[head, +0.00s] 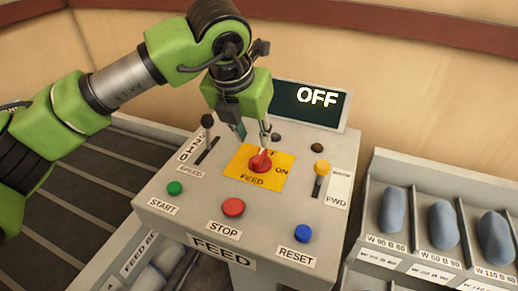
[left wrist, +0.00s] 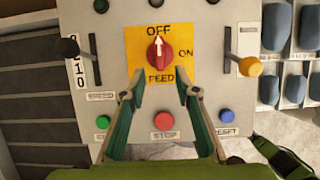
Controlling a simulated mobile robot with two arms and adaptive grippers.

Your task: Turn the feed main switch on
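The feed main switch is a red rotary knob (head: 261,163) on a yellow plate (head: 250,180) marked OFF, ON and FEED. In the left wrist view the red knob (left wrist: 158,52) has a white arrow pointing up at OFF. The display (head: 308,104) behind the panel reads OFF. My left gripper (head: 253,136) is above and behind the knob in the head view. In the left wrist view its two fingers (left wrist: 160,95) are spread apart, empty, with the knob ahead between them. They appear apart from the knob.
The panel also has a black speed lever (head: 207,122), a yellow lever (head: 321,168), and green START (head: 175,188), red STOP (head: 233,207) and blue RESET (head: 303,233) buttons. A bin rack (head: 430,265) with blue-grey pieces stands at right. A slatted conveyor (head: 85,190) lies at left.

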